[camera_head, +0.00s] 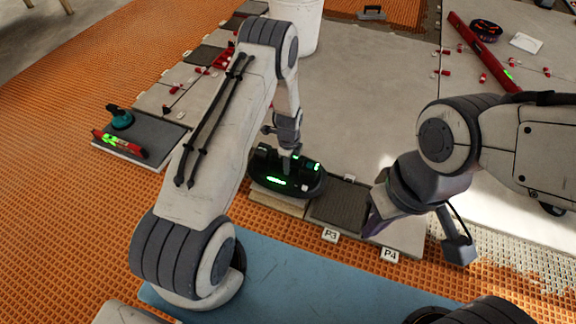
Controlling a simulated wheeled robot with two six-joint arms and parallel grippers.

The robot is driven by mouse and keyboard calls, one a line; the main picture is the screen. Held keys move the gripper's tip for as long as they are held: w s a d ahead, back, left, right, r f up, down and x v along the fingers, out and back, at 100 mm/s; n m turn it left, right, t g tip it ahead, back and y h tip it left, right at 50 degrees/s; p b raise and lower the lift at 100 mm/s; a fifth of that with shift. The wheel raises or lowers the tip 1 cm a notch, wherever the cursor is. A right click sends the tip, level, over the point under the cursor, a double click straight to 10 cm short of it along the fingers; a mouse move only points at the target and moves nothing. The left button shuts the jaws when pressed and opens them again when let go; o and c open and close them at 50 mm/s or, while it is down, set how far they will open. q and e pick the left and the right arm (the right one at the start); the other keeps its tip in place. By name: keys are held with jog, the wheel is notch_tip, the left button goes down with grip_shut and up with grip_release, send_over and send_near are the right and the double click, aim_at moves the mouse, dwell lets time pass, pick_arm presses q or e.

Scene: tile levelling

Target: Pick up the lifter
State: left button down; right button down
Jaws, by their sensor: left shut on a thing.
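The lifter appears to be the dark oval device (270,178) with green lit displays, at the centre front. It sits low at the edge of the big pale tile, over a beige tile; I cannot tell whether it touches it. My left gripper (290,163) reaches down from above and is shut on the top of this device. The fingers are small and partly lost against its dark body. My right gripper (376,214) hangs low to the right, over the tile edge near the P4 tag; its fingers are not clear.
A dark tile (340,203) lies right of the device, with tags P3 (330,236) and P4 (390,255) in front. A teal-based tool (120,117) and a red level (120,143) lie on the left tile. A white bucket (305,22) stands behind. A long red level (482,52) lies far right.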

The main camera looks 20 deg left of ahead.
pick_arm(q)
jog(key=d+r+p, duration=0.1)
jog(key=d+r, duration=0.1)
jog(key=d, duration=0.1)
jog(key=w+d+r+p, duration=0.1)
jog(key=d+r+p, duration=0.1)
jog(key=d, duration=0.2)
jog(key=d+r+p, duration=0.2)
jog(key=d, duration=0.2)
jog(key=shift+w+r, duration=0.2)
jog(key=shift+r, duration=0.15)
notch_tip(320, 180, up, 7)
jog(key=p, duration=0.6)
jog(key=shift+p, duration=0.3)
